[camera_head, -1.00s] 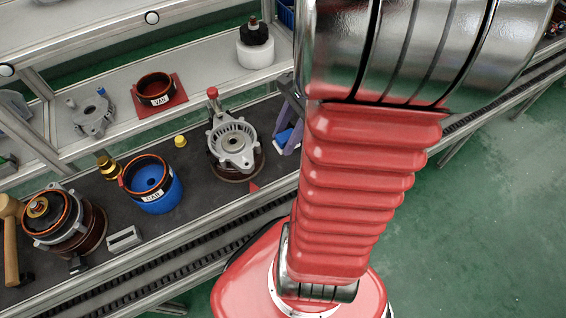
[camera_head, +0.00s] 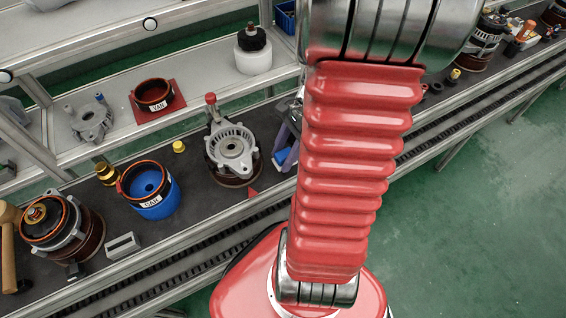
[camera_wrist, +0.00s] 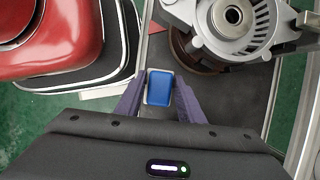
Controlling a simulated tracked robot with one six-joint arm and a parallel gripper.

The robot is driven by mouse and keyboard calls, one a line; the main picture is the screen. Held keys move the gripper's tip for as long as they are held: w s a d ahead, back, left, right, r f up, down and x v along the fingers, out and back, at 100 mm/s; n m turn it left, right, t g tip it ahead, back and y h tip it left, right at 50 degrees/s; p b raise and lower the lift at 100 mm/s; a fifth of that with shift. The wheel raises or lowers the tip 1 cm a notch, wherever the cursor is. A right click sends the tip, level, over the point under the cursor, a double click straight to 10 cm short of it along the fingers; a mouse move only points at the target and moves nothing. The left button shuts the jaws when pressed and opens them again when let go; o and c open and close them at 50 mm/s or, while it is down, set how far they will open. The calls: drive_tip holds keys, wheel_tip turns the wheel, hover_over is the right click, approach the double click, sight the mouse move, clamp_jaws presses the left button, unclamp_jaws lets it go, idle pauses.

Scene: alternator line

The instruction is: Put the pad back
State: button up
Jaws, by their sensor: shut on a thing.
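A small blue pad (camera_wrist: 159,88) with a pale edge is between the two purple fingers of my gripper (camera_wrist: 160,90) in the wrist view. My gripper is shut on it. In the head view the pad (camera_head: 282,155) shows partly beside a purple finger, just right of an alternator housing; my arm hides the rest of the gripper. Whether the pad touches the dark bench top (camera_head: 215,197) cannot be told.
The grey alternator housing (camera_wrist: 220,42) on a brown base stands close by at the upper right in the wrist view. A red triangular marker (camera_head: 252,193) lies in front of it. A blue cup (camera_head: 158,203) and another alternator (camera_head: 70,228) stand further left. A shelf runs behind.

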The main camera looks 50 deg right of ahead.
drive_tip(key=shift+f, duration=2.05)
drive_tip(key=o, duration=1)
drive_tip(key=v, duration=1.2)
